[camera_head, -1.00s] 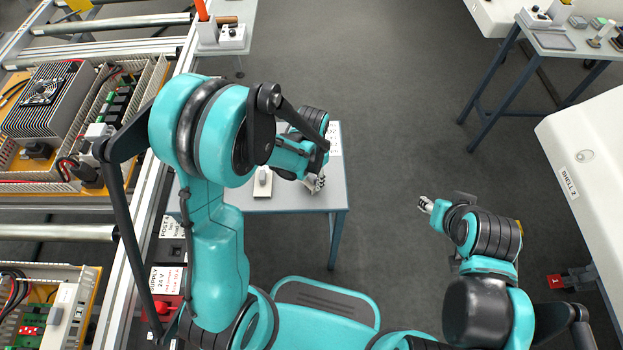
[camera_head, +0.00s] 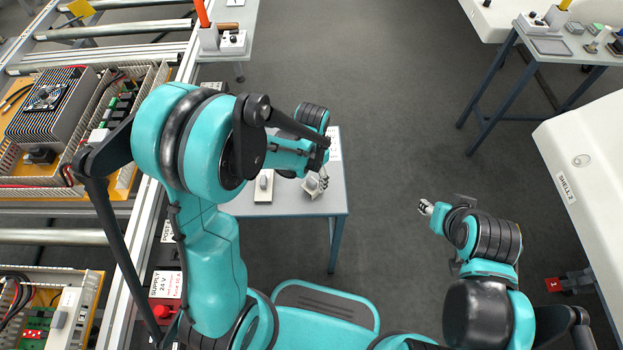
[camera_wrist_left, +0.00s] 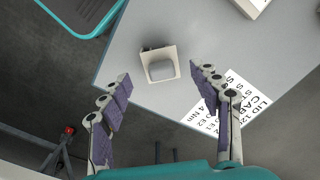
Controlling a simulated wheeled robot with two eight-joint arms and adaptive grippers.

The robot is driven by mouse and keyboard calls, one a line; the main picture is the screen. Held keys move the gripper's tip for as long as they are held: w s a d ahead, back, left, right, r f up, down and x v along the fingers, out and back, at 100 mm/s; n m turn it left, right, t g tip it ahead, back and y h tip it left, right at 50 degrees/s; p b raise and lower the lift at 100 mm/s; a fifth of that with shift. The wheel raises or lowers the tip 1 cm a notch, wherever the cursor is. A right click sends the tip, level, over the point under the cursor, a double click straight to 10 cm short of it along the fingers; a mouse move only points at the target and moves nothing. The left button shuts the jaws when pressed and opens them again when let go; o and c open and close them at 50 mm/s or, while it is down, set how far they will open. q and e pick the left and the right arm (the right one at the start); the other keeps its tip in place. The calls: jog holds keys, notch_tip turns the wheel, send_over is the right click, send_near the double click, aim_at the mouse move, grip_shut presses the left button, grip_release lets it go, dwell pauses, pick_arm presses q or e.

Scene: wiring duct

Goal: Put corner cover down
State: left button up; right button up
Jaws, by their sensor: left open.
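The corner cover, a small beige square piece with a grey raised block (camera_wrist_left: 161,70), lies on the grey table near its edge. It also shows in the head view (camera_head: 311,188), just beside my left gripper (camera_head: 323,181). In the left wrist view my left gripper (camera_wrist_left: 159,76) is open, with one finger on each side of the cover and a clear gap to both. Nothing is held between the fingers. My right gripper (camera_head: 425,207) hangs over the floor to the right, small in view; its jaws cannot be made out.
The table (camera_head: 290,206) also carries another beige piece with a knob (camera_head: 263,187) and a printed label sheet (camera_wrist_left: 228,104). A metal frame with wired panels stands at left. A white shell (camera_head: 590,160) and another table are at right. Open floor lies between.

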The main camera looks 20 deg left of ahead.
pick_arm(q)
notch_tip(320, 180, up, 9)
jog(key=p, duration=0.3)
notch_tip(320, 180, up, 6)
jog(key=n+t, duration=0.2)
jog(key=t, duration=0.1)
send_over(311, 182)
jog(key=s+a, duration=0.2)
jog(key=s, duration=0.2)
jog(key=s+a+r+n+t, duration=0.2)
jog(key=s+r+n+t, duration=0.1)
jog(key=s+r+t, duration=0.1)
jog(key=shift+s+a+r+n, duration=0.25)
jog(key=shift+s+r+n, duration=0.25)
jog(key=shift+s, duration=0.65)
jog(key=shift+r, duration=0.1)
